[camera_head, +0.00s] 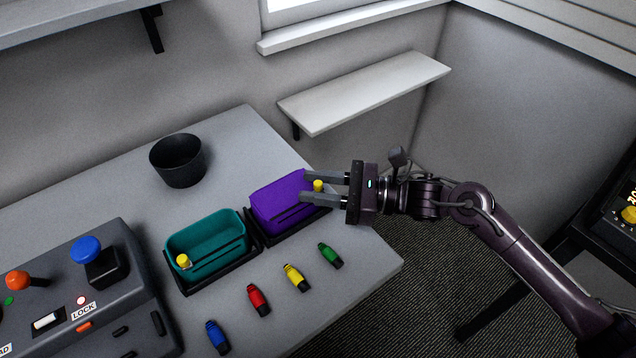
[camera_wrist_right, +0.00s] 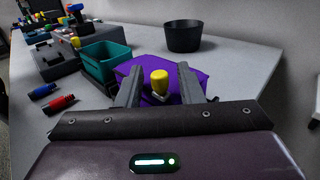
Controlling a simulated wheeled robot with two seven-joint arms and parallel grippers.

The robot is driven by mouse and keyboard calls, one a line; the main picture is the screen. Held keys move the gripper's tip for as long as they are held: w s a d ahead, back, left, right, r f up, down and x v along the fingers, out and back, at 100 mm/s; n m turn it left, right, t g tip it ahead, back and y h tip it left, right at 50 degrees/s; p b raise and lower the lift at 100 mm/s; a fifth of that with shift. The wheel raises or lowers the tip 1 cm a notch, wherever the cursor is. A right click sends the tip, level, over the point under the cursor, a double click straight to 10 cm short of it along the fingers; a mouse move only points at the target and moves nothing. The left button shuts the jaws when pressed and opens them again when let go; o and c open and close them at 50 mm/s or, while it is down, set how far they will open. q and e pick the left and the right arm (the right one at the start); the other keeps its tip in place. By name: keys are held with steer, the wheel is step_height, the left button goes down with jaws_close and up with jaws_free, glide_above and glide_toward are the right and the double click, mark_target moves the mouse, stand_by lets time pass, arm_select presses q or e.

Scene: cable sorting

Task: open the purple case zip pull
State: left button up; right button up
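The purple case (camera_head: 278,196) sits in a black tray near the table's right edge, and its top looks covered. Its yellow zip pull (camera_head: 318,185) is at the case's right end; it also shows in the wrist view (camera_wrist_right: 159,80). My right gripper (camera_head: 302,186) comes in from the right, open, with one finger on each side of the pull. In the wrist view (camera_wrist_right: 159,84) gaps show between the pull and both fingers. My left gripper is in neither view.
An open teal case (camera_head: 205,243) with a yellow pull (camera_head: 183,261) stands left of the purple case. Blue, red (camera_head: 258,299), yellow and green connectors lie in front. A black bin (camera_head: 178,160) stands behind. A grey control box (camera_head: 120,270) is at left.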

mark_target(299, 204)
jaws_close()
steer(key=shift+s+a+f+b, duration=0.15)
steer(key=shift+s+a+b, duration=0.05)
steer(key=shift+a+b, duration=0.1)
steer(key=s+a+b, duration=0.1)
steer(key=s+a, duration=0.1)
steer(key=shift+s+a+b, duration=0.1)
steer(key=shift+a+b, duration=0.3)
jaws_free()
steer(key=shift+d, duration=0.1)
